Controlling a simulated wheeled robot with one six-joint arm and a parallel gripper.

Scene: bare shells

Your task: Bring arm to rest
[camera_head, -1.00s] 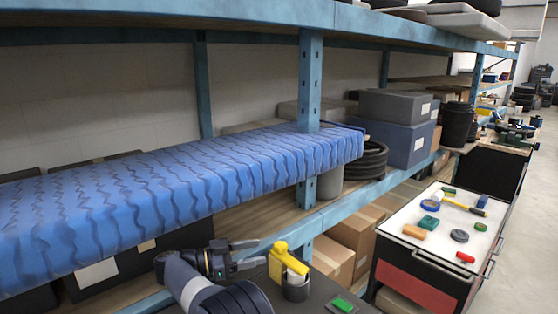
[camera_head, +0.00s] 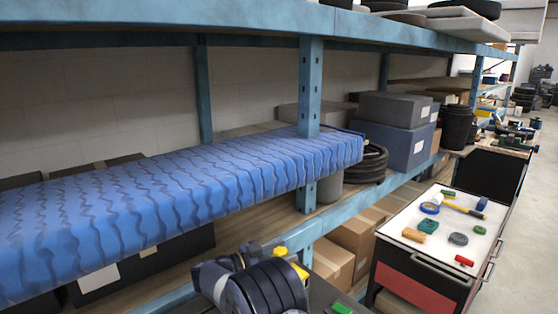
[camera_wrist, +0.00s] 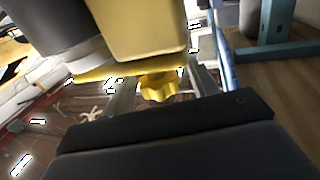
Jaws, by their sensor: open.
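My arm shows at the bottom of the head view, its dark rounded links in front of a yellow object (camera_head: 299,271). My gripper (camera_wrist: 163,90) is open in the wrist view, with its dark palm across the bottom. A large yellow body (camera_wrist: 140,30) fills the top of that view, close to the fingers. A yellow knob (camera_wrist: 159,87) shows between them, in line with the gap; I cannot tell its distance. In the head view the fingers are hidden behind my arm links.
A shelf rack with a blue wavy-patterned cover (camera_head: 180,200) stands left and behind my arm. A blue post (camera_head: 310,110) rises near it. A trolley (camera_head: 440,255) with several small tools and blocks is at right. A green item (camera_head: 341,309) lies at the bottom edge. Floor is free at far right.

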